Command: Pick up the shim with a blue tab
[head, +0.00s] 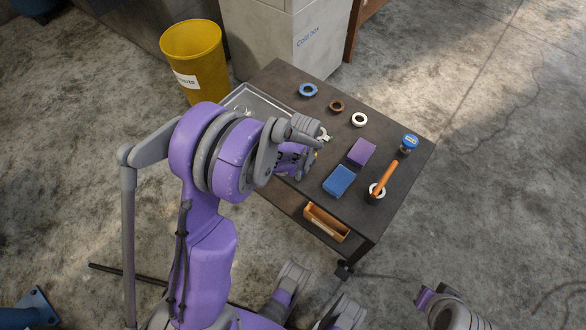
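My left gripper (312,160) is over the table's left part, mostly hidden behind its own wrist. I cannot tell whether its fingers are open or shut. A small pale metallic piece (324,136) shows just beyond the wrist; I cannot tell whether it touches the gripper. No shim with a blue tab can be made out. A blue ring (308,90) lies near the table's far edge, with a brown ring (337,106) and a white ring (359,120) to its right. My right gripper cannot be made out; only parts of that arm show at the lower right.
The dark table (400,181) also holds a purple block (361,152), a blue block (339,181), a blue-topped jar (409,142) and an orange-handled tool (383,177). A metal tray (262,96) is partly behind my arm. A yellow bin (196,58) and cold box (270,45) stand beyond.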

